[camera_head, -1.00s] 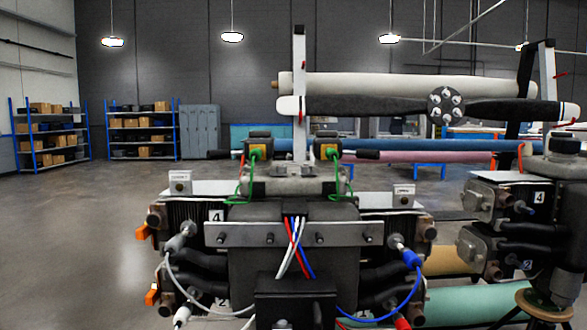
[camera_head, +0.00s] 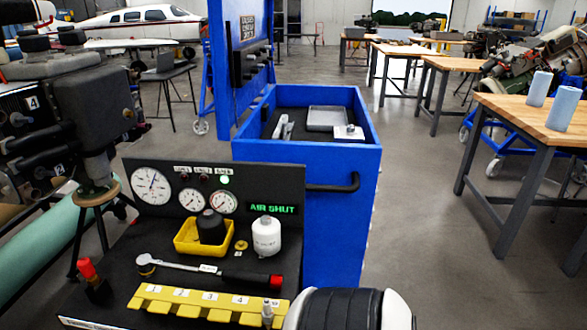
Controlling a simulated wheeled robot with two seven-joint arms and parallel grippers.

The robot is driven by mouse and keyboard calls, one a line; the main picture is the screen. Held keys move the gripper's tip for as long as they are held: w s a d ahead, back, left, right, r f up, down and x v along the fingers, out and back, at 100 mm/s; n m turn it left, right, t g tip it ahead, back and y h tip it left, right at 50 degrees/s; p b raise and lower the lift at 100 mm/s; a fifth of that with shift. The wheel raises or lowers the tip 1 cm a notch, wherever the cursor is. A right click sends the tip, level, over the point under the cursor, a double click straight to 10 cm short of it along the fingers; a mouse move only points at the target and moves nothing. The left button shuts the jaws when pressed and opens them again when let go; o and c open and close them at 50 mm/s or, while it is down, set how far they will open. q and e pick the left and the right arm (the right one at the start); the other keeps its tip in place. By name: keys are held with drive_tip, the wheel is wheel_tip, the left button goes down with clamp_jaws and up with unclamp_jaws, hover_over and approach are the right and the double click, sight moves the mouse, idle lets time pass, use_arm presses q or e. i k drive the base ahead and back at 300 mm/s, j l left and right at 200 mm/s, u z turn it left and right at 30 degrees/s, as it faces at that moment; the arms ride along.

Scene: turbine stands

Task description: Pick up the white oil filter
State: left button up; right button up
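The white oil filter (camera_head: 266,236) stands upright on the black bench top (camera_head: 150,250), right of a yellow tray (camera_head: 186,240) that holds a black rounded part (camera_head: 211,226). A small brass-coloured piece (camera_head: 240,246) lies between tray and filter. A white and black rounded part at the bottom edge looks like a link of my own arm. Neither of my grippers shows.
A gauge panel (camera_head: 150,215) stands behind the tray. In front of the filter lie a ratchet wrench (camera_head: 190,265) and a yellow numbered rack (camera_head: 200,305). A blue tool cart (camera_head: 330,220) stands just behind, right. Engine parts (camera_head: 80,120) rise at left.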

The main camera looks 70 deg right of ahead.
sight(266, 230)
drive_tip(key=z, duration=2.1)
